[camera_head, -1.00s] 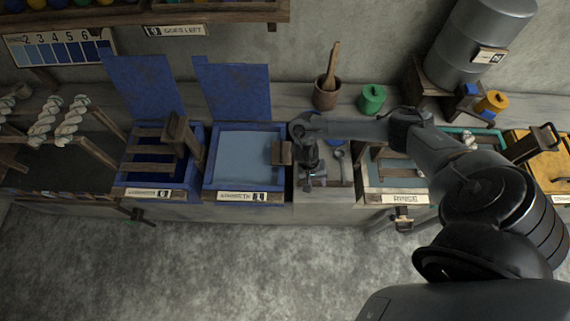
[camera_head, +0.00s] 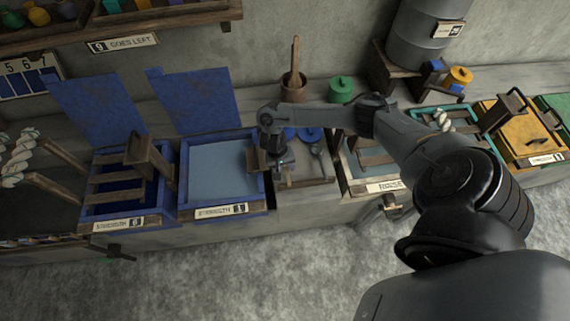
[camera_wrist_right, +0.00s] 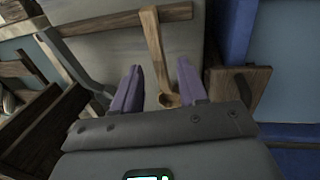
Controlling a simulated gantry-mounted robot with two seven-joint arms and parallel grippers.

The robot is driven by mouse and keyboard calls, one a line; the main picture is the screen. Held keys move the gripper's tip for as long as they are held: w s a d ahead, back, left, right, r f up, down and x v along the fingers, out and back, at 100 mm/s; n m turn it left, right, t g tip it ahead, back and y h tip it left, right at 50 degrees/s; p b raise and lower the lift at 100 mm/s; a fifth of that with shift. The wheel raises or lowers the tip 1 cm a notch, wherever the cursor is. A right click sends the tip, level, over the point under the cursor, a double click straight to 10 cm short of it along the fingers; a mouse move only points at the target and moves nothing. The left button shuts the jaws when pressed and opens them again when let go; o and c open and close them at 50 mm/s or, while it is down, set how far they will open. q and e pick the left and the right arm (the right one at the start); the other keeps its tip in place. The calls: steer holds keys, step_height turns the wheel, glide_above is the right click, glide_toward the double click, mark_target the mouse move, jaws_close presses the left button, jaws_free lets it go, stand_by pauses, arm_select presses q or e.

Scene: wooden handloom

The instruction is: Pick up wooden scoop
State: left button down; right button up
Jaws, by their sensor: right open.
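The wooden scoop (camera_wrist_right: 154,45) lies on a grey surface in the right wrist view, its handle pointing away and its small round bowl near my gripper. My right gripper (camera_wrist_right: 160,88) is open, with one purple finger on each side of the scoop's bowl end. I cannot tell whether the fingers touch it. In the head view my right gripper (camera_head: 281,178) is low over the grey tray (camera_head: 310,170), between the blue vat and the rinse basin. There the scoop is mostly hidden by the gripper and cannot be made out clearly. My left gripper is not in view.
A blue vat (camera_head: 184,186) with a raised lid stands left of the tray. The rinse basin (camera_head: 352,178) is on its right. A metal ladle (camera_head: 318,152) lies close to my gripper. A mortar with pestle (camera_head: 293,88) and a green jar (camera_head: 341,90) stand behind.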

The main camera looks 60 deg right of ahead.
mark_target(287, 170)
steer(key=shift+s+d+f+b, duration=0.2)
steer(key=shift+f+b, duration=0.1)
steer(key=shift+f, duration=0.8)
steer(key=shift+s+d+f+b, duration=0.15)
steer(key=shift+f+b, duration=0.15)
steer(key=shift+f, duration=0.8)
steer(key=shift+c, duration=0.2)
jaws_close()
